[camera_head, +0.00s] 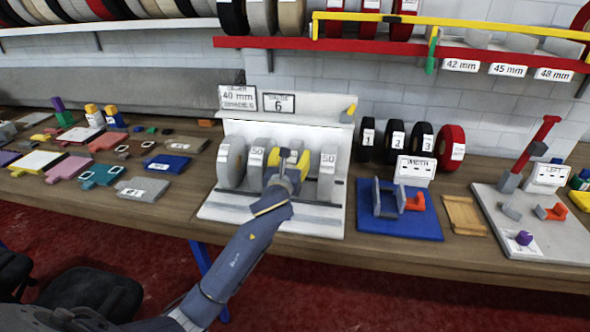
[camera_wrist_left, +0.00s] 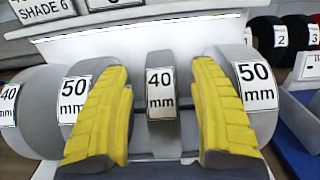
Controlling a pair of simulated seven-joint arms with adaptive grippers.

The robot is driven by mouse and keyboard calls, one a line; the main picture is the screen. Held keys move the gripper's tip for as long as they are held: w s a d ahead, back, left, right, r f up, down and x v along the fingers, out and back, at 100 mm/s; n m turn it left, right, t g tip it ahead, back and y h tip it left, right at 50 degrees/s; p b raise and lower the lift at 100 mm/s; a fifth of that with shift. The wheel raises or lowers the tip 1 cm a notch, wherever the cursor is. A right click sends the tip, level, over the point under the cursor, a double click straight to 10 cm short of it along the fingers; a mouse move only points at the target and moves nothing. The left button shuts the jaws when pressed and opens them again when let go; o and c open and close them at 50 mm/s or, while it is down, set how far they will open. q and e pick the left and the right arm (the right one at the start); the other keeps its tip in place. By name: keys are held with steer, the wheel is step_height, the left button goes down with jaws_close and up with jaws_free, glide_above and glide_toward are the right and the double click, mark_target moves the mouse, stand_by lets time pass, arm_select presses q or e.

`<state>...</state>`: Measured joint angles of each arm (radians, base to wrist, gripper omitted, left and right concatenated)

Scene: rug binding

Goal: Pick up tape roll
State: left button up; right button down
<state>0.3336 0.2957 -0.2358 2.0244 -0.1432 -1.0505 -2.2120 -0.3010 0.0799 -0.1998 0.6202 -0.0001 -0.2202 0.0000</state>
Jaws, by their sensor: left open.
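Several grey tape rolls stand upright in a white rack labelled 40 mm and shade 6 (camera_head: 325,213). The rolls carry width labels. In the left wrist view a narrow 40 mm roll (camera_wrist_left: 161,128) stands in the middle, with a 50 mm roll (camera_wrist_left: 72,108) to its left and another 50 mm roll (camera_wrist_left: 258,92) to its right. A further 40 mm roll (camera_wrist_left: 18,135) is at the far left. My left gripper (camera_head: 293,157) is open at the rack. Its yellow fingers lie either side of the middle 40 mm roll, with visible gaps. My right gripper is not in view.
Black rolls and a red roll (camera_head: 450,147) stand right of the rack. A blue fixture (camera_head: 405,222) and a grey board (camera_head: 545,240) lie further right. Colored sample pieces (camera_head: 157,167) cover the left of the table (camera_head: 165,203). A shelf hangs above.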

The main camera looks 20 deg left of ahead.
mark_target(295, 144)
arm_select(q)
steer(key=shift+f+x, duration=0.2)
steer(key=shift+x, duration=2.7)
steer(key=shift+r, duration=0.1)
jaws_close()
